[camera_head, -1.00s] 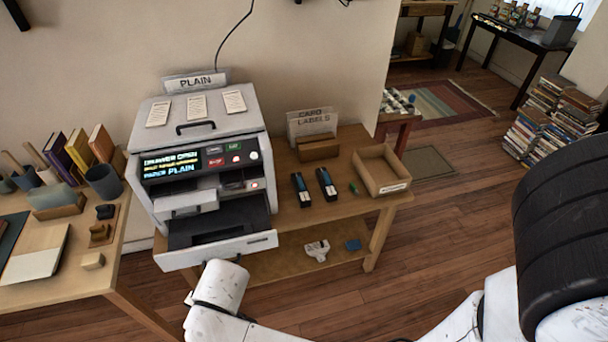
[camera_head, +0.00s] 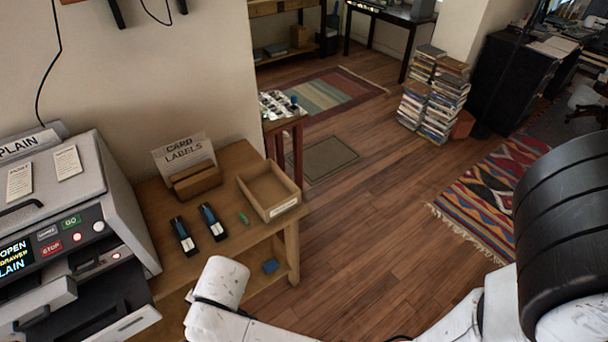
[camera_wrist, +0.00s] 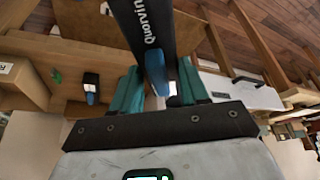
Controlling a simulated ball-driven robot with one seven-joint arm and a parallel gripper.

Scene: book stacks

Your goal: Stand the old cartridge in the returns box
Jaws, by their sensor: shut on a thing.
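My gripper (camera_wrist: 158,92) shows only in the wrist view, its teal fingers shut on a long black cartridge (camera_wrist: 145,28). The cartridge has "Quorvin" lettering and a blue end between the fingers. An open wooden box (camera_head: 285,209) with a white label stands on the right end of the small table; its lettering is too small to read, and it looks empty. Part of a wooden box shows at left in the wrist view (camera_wrist: 22,92). Two black cartridges with blue ends, one (camera_head: 184,238) left of the other (camera_head: 212,222), lie left of the box.
A grey machine (camera_head: 120,205) with an open drawer stands left of the table. A "CARD LABELS" holder (camera_head: 196,181) is at the table's back, and a small green item (camera_head: 243,218) lies beside the box. A blue item (camera_head: 270,266) is on the lower shelf.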

